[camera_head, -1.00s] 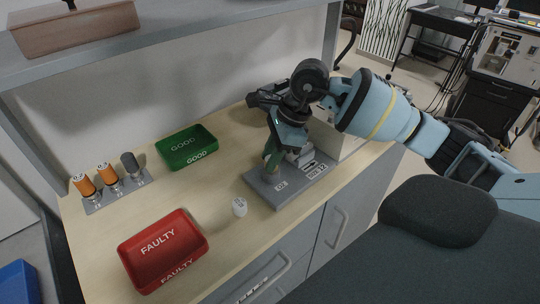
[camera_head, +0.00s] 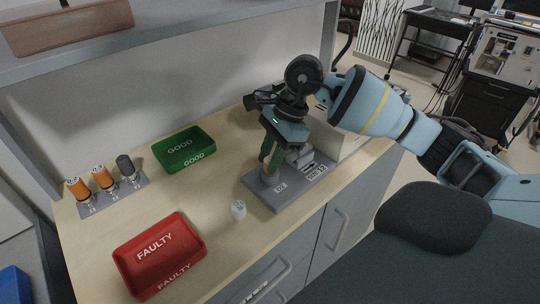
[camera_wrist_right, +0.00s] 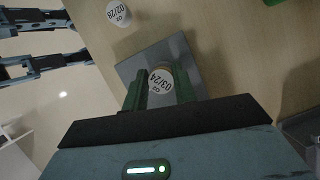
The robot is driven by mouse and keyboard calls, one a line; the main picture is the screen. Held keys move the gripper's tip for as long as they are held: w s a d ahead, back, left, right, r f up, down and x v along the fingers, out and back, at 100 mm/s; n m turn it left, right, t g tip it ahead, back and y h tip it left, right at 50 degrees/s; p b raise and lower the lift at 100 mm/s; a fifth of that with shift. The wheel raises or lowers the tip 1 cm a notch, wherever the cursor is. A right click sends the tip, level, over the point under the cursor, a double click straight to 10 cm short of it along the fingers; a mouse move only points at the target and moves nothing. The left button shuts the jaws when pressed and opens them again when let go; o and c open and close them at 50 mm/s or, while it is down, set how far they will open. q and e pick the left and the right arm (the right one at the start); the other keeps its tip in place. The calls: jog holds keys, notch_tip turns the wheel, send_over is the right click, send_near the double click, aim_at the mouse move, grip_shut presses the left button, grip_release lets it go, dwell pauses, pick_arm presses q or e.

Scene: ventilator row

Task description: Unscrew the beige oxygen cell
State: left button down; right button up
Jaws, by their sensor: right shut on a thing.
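The beige oxygen cell (camera_head: 268,177) stands upright at the O2 end of a grey fixture (camera_head: 283,197). In the right wrist view its round top (camera_wrist_right: 161,79) reads 03/24. My right gripper (camera_head: 271,160) reaches down over it, and its green fingers (camera_wrist_right: 161,93) are shut on the cell from both sides. The fingers partly hide the cell in the head view. I cannot tell how far its thread is engaged. A loose white cell (camera_head: 238,210) stands on the bench beside the fixture; its top (camera_wrist_right: 118,13) reads 02/28. My left gripper is not recognisable in either view.
A red FAULTY tray (camera_head: 124,262) and a green GOOD tray (camera_head: 160,157) stand on the bench, both empty. A grey rack (camera_head: 140,181) at the left holds two orange cells and one dark one. A shelf (camera_head: 175,40) overhangs the back. Bare wood lies between the trays.

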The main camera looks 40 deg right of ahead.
pick_arm(q)
jog(key=shift+s+f+g+b, duration=0.15)
jog(key=shift+s+f+b, duration=0.35)
jog(key=shift+f, duration=0.2)
jog(key=shift+s+f+g+b, duration=0.15)
jog(key=shift+s+f+b, duration=0.3)
jog(key=shift+f, duration=0.2)
pick_arm(e)
jog(key=shift+n+g, duration=0.55)
jog(key=shift+n, duration=0.85)
jog(key=shift+n+g, duration=0.55)
jog(key=shift+n, duration=0.85)
jog(key=o, duration=0.8)
jog(key=m+t+p, duration=0.1)
jog(key=m+t, duration=0.1)
jog(key=m, duration=0.3)
jog(key=shift+r, duration=0.15)
pick_arm(q)
jog(key=shift+w+r+p, duration=0.4)
jog(key=shift+w+r, duration=0.2)
jog(key=shift+r, duration=0.2)
jog(key=shift+w+r+p, duration=0.35)
jog(key=shift+w+r, duration=0.2)
jog(key=shift+r, duration=0.25)
pick_arm(e)
jog(key=shift+m+t, duration=0.8)
jog(key=shift+m, duration=1.2)
